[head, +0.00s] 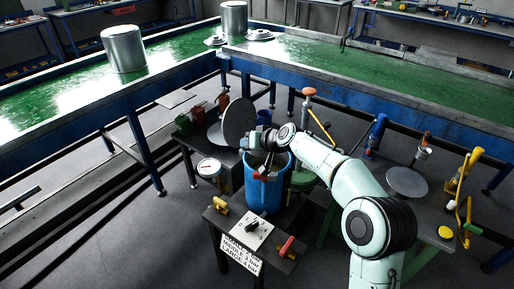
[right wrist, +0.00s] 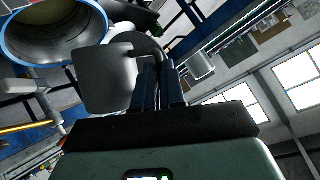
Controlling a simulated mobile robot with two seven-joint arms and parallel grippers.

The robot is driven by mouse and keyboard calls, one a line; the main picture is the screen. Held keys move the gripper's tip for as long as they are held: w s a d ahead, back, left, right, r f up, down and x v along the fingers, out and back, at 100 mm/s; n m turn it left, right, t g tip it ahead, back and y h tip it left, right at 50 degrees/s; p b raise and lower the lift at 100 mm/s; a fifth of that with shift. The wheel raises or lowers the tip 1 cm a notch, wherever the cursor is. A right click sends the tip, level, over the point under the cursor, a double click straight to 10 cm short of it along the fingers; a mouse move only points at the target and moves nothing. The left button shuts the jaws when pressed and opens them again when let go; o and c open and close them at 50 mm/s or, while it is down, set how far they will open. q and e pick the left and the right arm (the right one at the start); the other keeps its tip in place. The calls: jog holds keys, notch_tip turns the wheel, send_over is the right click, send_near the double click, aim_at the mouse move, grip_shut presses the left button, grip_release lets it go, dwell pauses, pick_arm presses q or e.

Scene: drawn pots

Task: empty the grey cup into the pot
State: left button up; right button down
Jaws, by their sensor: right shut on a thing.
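The blue pot (head: 264,190) stands open and upright on a dark low table in the head view. Its blue rim and grey inside (right wrist: 52,28) show at the upper left of the right wrist view. My right gripper (right wrist: 158,85) is shut on the grey cup (right wrist: 104,80), apparently by its handle. The cup shows beside the pot's mouth in that view; its inside is hidden. In the head view my right gripper (head: 262,142) is over the pot's back rim; the cup is hard to make out there. My left gripper is not in view.
A dark round disc (head: 239,119) stands just behind and left of the pot. A gauge (head: 209,168) and a switch box (head: 251,228) are close by on the left and in front. Green-topped benches (head: 60,95) with metal cans run behind. Open floor is at the lower left.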

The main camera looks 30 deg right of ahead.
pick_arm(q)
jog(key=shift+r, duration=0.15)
pick_arm(e)
jog(key=shift+r, duration=0.2)
pick_arm(q)
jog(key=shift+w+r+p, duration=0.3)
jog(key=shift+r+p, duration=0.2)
jog(key=shift+p, duration=0.1)
pick_arm(e)
jog(key=shift+d+r, duration=0.1)
jog(key=shift+r, duration=0.2)
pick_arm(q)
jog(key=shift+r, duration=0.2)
pick_arm(e)
jog(key=shift+d+r+m, duration=0.1)
jog(key=shift+r+m, duration=0.05)
jog(key=shift+m, duration=0.15)
pick_arm(q)
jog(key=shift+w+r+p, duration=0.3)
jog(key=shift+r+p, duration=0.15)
jog(key=shift+p, duration=0.1)
pick_arm(e)
jog(key=shift+w+d+r+y, duration=0.1)
jog(key=shift+r+y, duration=0.15)
jog(key=shift+y, duration=0.15)
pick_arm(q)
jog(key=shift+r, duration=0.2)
pick_arm(e)
jog(key=shift+r+g, duration=0.1)
jog(key=shift+g, duration=0.2)
